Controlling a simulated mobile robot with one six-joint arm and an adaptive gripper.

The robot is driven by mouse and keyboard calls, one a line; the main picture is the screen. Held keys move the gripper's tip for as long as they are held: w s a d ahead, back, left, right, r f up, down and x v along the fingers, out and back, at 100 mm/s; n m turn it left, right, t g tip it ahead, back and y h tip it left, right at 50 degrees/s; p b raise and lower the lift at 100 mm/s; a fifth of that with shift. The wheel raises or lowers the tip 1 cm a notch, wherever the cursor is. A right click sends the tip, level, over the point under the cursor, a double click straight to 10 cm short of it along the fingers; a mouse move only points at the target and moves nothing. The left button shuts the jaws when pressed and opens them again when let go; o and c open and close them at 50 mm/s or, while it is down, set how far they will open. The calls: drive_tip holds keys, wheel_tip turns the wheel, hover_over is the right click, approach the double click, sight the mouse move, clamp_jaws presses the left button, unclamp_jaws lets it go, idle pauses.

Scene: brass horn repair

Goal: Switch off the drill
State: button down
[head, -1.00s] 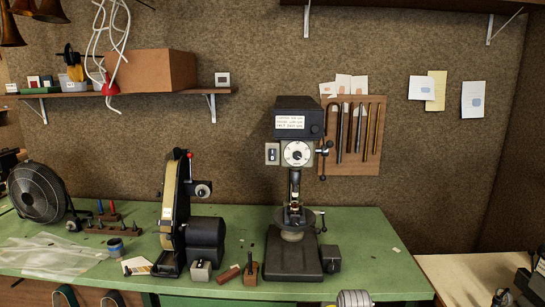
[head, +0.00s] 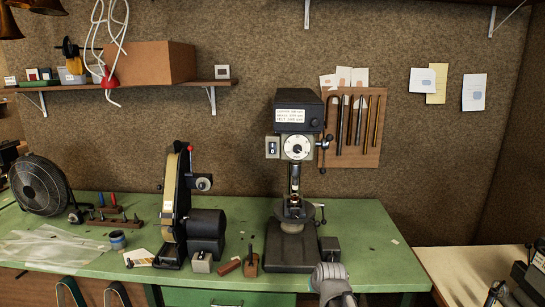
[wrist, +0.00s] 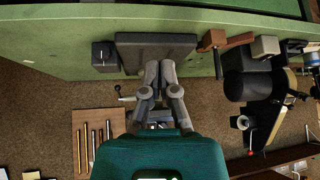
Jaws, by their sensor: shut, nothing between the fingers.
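The drill (head: 298,112) is a dark bench drill press with a label on its head and a round white dial (head: 298,147). A small light-grey switch box (head: 272,147) is on the left of its head; its setting is too small to read. The drill's base (head: 291,247) stands on the green bench, and the base also shows in the wrist view (wrist: 157,47). My gripper (wrist: 160,66) is shut and empty in the wrist view, its grey fingertips overlapping the base in the picture. In the head view a grey part of my arm (head: 331,278) is low, in front of the bench.
A belt grinder (head: 180,215) stands left of the drill. Small blocks (head: 202,262) lie near the front edge of the green bench (head: 370,260). A tool board (head: 370,157) hangs on the wall at right. A fan (head: 38,185) is far left. The bench right of the drill is mostly clear.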

drive_tip(key=w+a+r+n+t+y, duration=0.1)
drive_tip(key=w+a+r+t, duration=0.35)
drive_tip(key=w+r, duration=0.35)
drive_tip(key=w+a+r+m+t+h+p, duration=0.1)
drive_tip(key=w+a+r+t, duration=0.2)
drive_tip(key=r, duration=0.4)
drive_tip(key=w+a+r+m+t+h+p, duration=0.1)
drive_tip(key=w+a+r+t, duration=0.2)
drive_tip(key=r+t, duration=0.3)
drive_tip(key=w+a+r+m+t+p, duration=0.1)
drive_tip(key=w+a+r+t, duration=0.2)
drive_tip(key=r, duration=0.5)
drive_tip(key=shift+w+a+t+h, duration=0.15)
drive_tip(key=shift+a+t+h, duration=0.25)
drive_tip(key=shift+t, duration=0.25)
drive_tip(key=shift+r, duration=0.1)
drive_tip(key=shift+w+r+p, duration=0.1)
drive_tip(key=shift+p, duration=0.25)
